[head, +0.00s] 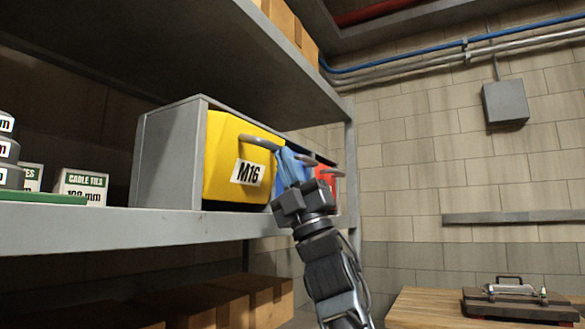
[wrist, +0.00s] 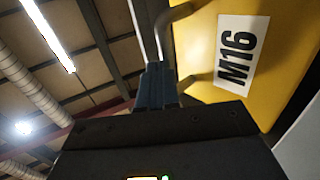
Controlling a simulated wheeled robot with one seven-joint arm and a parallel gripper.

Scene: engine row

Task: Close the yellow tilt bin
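The yellow tilt bin (head: 222,150) sits at the left end of a grey bin housing on a shelf. It has a white M16 label and a grey bar handle (head: 258,142). Its front seems to lean out of the housing; how far I cannot tell. My gripper (head: 297,190) is in front of the row, right of and lower than the yellow bin's handle. In the wrist view, the yellow bin (wrist: 205,45) fills the upper right. My fingertips (wrist: 157,72) look close together there, near the handle (wrist: 166,30). Whether they touch it is unclear.
A blue bin (head: 287,168), partly hidden by my gripper, and a red bin (head: 325,174) stand to the right. The grey housing (head: 165,155) rests on the shelf (head: 120,228). A cable ties box (head: 80,186) stands left. Another shelf is overhead.

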